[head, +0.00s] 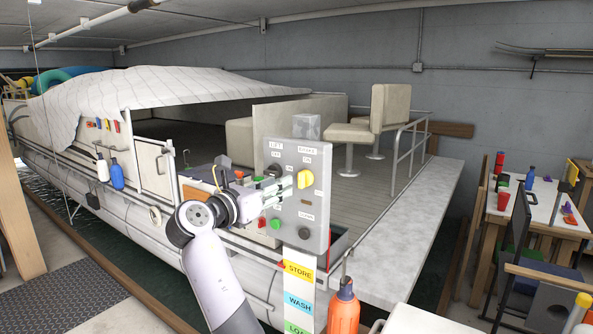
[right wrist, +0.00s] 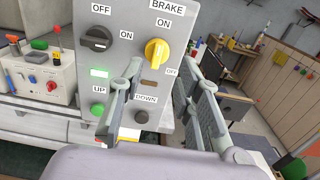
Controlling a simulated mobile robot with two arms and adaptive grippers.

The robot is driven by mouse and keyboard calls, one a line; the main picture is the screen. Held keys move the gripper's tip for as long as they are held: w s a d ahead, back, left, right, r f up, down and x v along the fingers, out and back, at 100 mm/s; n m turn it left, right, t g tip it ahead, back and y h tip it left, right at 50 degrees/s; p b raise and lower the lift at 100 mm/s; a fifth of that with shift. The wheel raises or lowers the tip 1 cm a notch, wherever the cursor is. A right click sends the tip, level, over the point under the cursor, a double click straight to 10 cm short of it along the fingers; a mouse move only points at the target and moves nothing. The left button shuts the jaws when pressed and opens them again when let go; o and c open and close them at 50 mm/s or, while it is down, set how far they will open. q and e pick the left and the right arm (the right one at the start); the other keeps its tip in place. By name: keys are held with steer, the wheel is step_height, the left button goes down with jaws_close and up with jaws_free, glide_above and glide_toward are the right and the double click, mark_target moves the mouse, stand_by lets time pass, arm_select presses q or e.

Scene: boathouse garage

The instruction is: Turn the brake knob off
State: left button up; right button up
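The grey control panel (head: 288,215) stands in front of the boat. Its yellow brake knob (head: 305,179) also shows in the right wrist view (right wrist: 156,53), under the ON label and up-left of the OFF label. The knob's grip slants, its upper end towards ON. My right gripper (head: 287,187) is before the panel. In the right wrist view its two fingers (right wrist: 164,75) are spread apart, with the knob above and between their tips. Nothing is between the fingers, and I cannot tell whether they touch the knob. My left gripper is not in view.
A dark lift knob (right wrist: 96,39), a lit green lamp (right wrist: 99,73), a green UP button (right wrist: 98,109) and a dark DOWN button (right wrist: 141,117) sit close by on the panel. An orange bottle (head: 343,308) stands below. A cluttered table (head: 540,205) is at right.

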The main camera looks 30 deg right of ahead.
mark_target(300, 174)
steer(key=p+x, duration=0.2)
steer(key=x, duration=0.7)
steer(key=shift+a, duration=0.1)
steer(key=shift+c, duration=0.4)
jaws_close()
